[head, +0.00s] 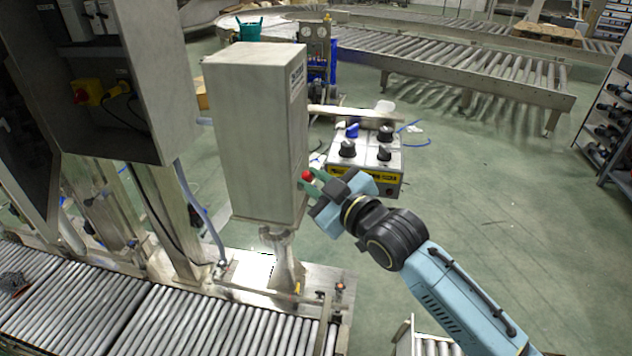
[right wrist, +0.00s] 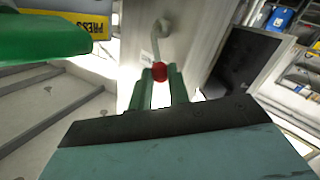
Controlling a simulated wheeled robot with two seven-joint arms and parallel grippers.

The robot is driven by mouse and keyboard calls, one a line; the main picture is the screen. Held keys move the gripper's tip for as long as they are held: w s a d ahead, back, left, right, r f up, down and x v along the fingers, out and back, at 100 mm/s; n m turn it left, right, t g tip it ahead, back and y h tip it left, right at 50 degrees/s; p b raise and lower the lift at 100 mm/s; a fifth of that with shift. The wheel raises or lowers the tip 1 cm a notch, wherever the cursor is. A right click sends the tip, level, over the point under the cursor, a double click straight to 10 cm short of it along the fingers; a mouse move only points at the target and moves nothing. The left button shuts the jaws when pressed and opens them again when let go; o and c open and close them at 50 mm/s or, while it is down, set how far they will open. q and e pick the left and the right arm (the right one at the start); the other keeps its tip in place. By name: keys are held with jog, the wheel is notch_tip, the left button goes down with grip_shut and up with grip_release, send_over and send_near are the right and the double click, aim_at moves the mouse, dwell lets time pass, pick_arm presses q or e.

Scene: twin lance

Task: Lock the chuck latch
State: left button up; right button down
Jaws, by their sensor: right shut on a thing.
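The latch shows as a red ball knob (head: 306,175) at the lower right edge of a tall pale metal box (head: 255,140) in the head view. In the right wrist view the red knob (right wrist: 160,72) sits at the end of a bent grey rod (right wrist: 155,40) against the box's side. My right gripper (head: 310,181) reaches in from the right, and its green fingers (right wrist: 159,82) are shut on the red knob. The fingers hide part of the knob. I cannot tell from these views how the latch's far end sits. My left gripper is not in view.
A control box (head: 367,165) with dark knobs and a blue one stands just right of the tall box, close behind my right gripper. A roller conveyor (head: 170,320) runs along the lower left. A green rounded thing (right wrist: 40,38) is close in the right wrist view. Open floor lies right.

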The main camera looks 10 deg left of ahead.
jog(key=shift+s+f+n, duration=0.15)
jog(key=shift+f+n, duration=0.05)
jog(key=shift+n, duration=0.1)
jog(key=c, duration=1.6)
grip_release()
jog(key=f+v, duration=0.1)
jog(key=v, duration=1.2)
jog(key=shift+s+r+b, duration=0.2)
jog(key=shift+r+b, duration=0.1)
jog(key=shift+b, duration=0.05)
jog(key=shift+d, duration=0.1)
